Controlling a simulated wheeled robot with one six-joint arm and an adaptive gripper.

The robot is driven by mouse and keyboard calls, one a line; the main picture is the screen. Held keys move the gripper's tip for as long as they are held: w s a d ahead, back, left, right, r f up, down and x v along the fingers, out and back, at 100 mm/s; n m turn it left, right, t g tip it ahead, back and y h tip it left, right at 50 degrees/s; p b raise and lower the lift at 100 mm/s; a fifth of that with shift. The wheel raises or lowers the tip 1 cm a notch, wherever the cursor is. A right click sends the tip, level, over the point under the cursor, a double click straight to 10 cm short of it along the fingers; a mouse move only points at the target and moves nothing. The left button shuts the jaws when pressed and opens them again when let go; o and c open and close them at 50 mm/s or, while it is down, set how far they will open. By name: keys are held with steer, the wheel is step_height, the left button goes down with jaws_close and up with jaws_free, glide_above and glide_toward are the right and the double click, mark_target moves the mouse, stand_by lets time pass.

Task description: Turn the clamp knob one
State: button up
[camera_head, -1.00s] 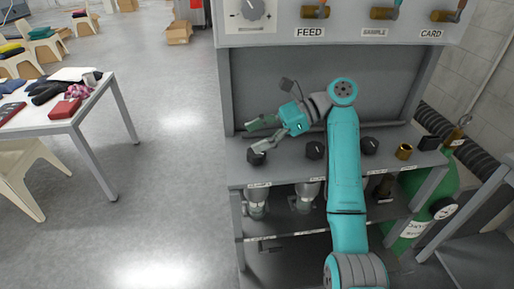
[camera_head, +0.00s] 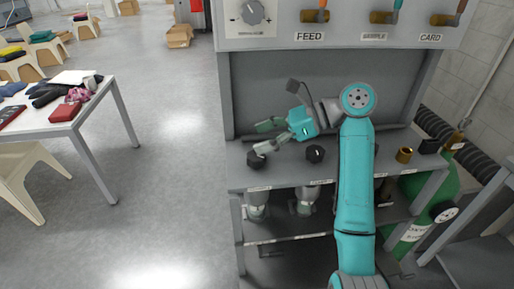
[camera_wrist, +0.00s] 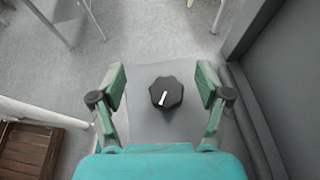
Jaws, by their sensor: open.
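A black faceted knob (camera_head: 257,159) stands at the left end of the grey bench shelf. What looks like the same knob (camera_wrist: 166,92) shows in the wrist view, with a white pointer mark on its top. My gripper (camera_head: 260,138) is open above and behind this knob. In the wrist view, my gripper's (camera_wrist: 161,76) green fingers lie either side of the knob with clear gaps. Nothing is held. A second black knob (camera_head: 315,153) stands to the right. The small labels on the shelf edge are too small to read.
A brass fitting (camera_head: 404,155) and a black block (camera_head: 429,146) stand on the right of the shelf. The upper panel (camera_head: 345,20) bears a dial and valves. A green cylinder (camera_head: 462,188) stands at right. Open floor lies left, towards a white table (camera_head: 62,127).

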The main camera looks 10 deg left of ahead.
mark_target(259, 157)
steer(key=d+f+m+t, duration=0.1)
steer(key=s+m+t, duration=0.1)
steer(key=d+f+m+t, duration=0.1)
steer(key=shift+s+d+f+t, duration=0.3)
steer(key=shift+d+t, duration=0.05)
steer(key=shift+t, duration=0.05)
steer(key=s+d+m+t, duration=0.1)
steer(key=t, duration=0.1)
steer(key=s+d+m+t+h, duration=0.1)
steer(key=d+m, duration=0.1)
steer(key=shift+s+d+f+t, duration=0.2)
steer(key=shift+s+t, duration=0.1)
steer(key=shift+t, duration=0.1)
steer(key=shift+m+t+h, duration=0.3)
steer(key=shift+m+t, duration=0.2)
steer(key=shift+m, duration=0.1)
steer(key=x, duration=0.9)
steer(key=shift+w+a+f, duration=0.1)
steer(key=shift+a+f, duration=0.1)
steer(key=shift+a, duration=0.15)
steer(key=shift+c, duration=0.3)
steer(key=c, duration=1.1)
